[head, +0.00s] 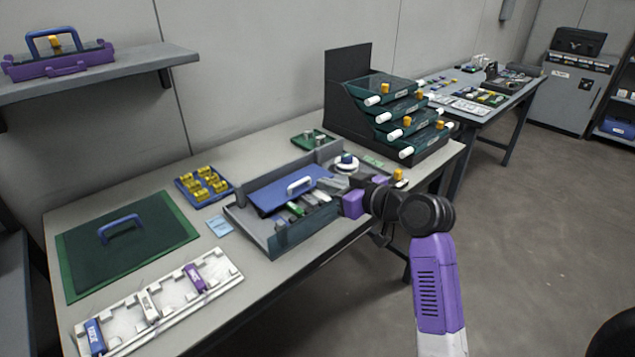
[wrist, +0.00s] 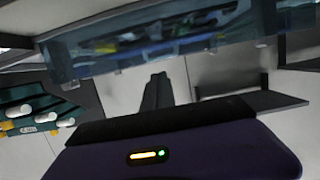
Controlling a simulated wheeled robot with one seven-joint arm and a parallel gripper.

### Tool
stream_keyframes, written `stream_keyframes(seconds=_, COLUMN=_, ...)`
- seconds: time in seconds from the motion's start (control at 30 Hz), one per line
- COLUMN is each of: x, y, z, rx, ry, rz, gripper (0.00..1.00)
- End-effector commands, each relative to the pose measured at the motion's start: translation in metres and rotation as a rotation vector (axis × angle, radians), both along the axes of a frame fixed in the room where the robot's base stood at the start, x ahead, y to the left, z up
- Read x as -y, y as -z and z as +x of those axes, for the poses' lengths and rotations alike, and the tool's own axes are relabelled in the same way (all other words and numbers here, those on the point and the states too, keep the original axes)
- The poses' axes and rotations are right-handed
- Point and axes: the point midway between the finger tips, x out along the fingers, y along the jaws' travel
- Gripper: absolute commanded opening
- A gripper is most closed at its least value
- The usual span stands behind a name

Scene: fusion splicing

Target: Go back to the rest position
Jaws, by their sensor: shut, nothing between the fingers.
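My gripper shows in the wrist view (wrist: 157,90) as dark fingers close together, shut and empty. In the head view, my arm reaches in from the lower right, and its purple and black wrist is at the right end of an open grey tray (head: 292,250). The fingers are hard to make out there. The tray's clear bluish wall also spans the top of the wrist view (wrist: 150,45), with its contents blurred. A blue lid with a white handle (head: 290,190) lies over part of the tray.
A stack of green drawers (head: 395,115) stands behind my wrist. A green mat with a blue handle (head: 125,235), a white rack (head: 165,300) and a blue tray of yellow parts (head: 203,185) are at the left. A wall shelf (head: 110,72) is above.

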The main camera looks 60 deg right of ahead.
Motion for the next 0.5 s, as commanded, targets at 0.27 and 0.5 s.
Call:
stream_keyframes(seconds=0.27, x=-0.0009, y=-0.0025, z=-0.0063, rx=0.001, ry=0.001, rz=0.0, gripper=0.0)
stream_keyframes(seconds=0.5, x=-0.0009, y=-0.0027, z=-0.0062, rx=0.002, ry=0.002, rz=-0.001, gripper=0.0)
